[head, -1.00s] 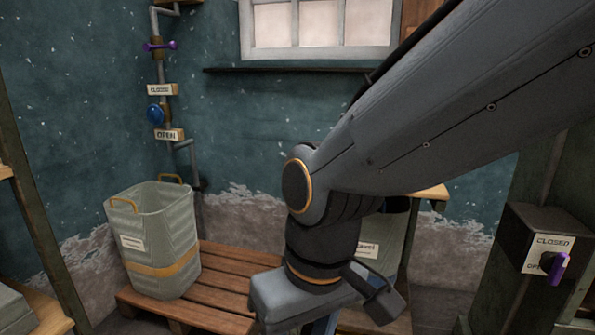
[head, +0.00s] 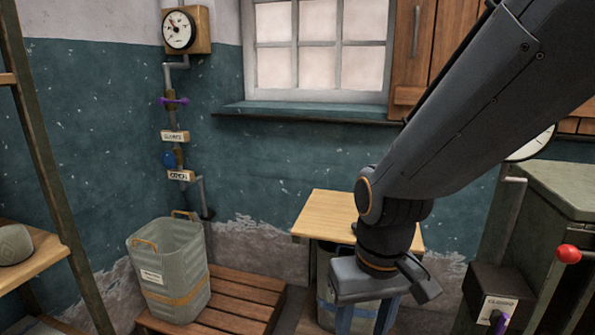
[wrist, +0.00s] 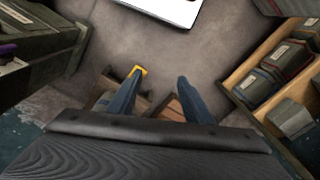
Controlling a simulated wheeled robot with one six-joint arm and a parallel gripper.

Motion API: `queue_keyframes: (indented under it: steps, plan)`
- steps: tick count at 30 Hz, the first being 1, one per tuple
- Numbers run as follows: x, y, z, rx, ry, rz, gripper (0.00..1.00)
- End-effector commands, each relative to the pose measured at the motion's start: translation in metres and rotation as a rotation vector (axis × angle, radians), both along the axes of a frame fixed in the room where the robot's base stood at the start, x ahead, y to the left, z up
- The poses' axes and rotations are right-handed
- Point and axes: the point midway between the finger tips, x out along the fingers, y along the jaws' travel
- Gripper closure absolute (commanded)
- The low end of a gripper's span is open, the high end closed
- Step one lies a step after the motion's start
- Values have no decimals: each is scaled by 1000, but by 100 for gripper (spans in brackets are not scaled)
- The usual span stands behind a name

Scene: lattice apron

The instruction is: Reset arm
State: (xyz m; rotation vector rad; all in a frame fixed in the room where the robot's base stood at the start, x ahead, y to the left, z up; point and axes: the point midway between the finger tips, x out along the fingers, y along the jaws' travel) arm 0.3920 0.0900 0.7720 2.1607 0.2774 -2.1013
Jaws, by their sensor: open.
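My gripper (head: 366,318) hangs from my arm at the right of the head view, in front of a small wooden table. Its two blue fingers point down and stand apart. In the wrist view my gripper (wrist: 160,90) is open, with nothing between its fingers. The floor (wrist: 160,50) shows beyond the fingertips.
A grey-green basket (head: 170,285) stands on a wooden pallet (head: 245,300). The small table (head: 325,215) is behind my gripper. A valve pipe and gauge (head: 179,30) are on the wall. A shelf (head: 35,255) is at left; a switch box (head: 495,295) is at right.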

Motion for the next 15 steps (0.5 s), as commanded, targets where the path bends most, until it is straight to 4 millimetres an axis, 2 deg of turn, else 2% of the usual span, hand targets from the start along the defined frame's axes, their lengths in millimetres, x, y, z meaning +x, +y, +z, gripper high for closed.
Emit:
queue_keyframes:
  steps: [1,15]
  plan:
    - [-3,-8,19,-5,3,-22,54]
    - [-19,-73,97,-37,24,-183,54]
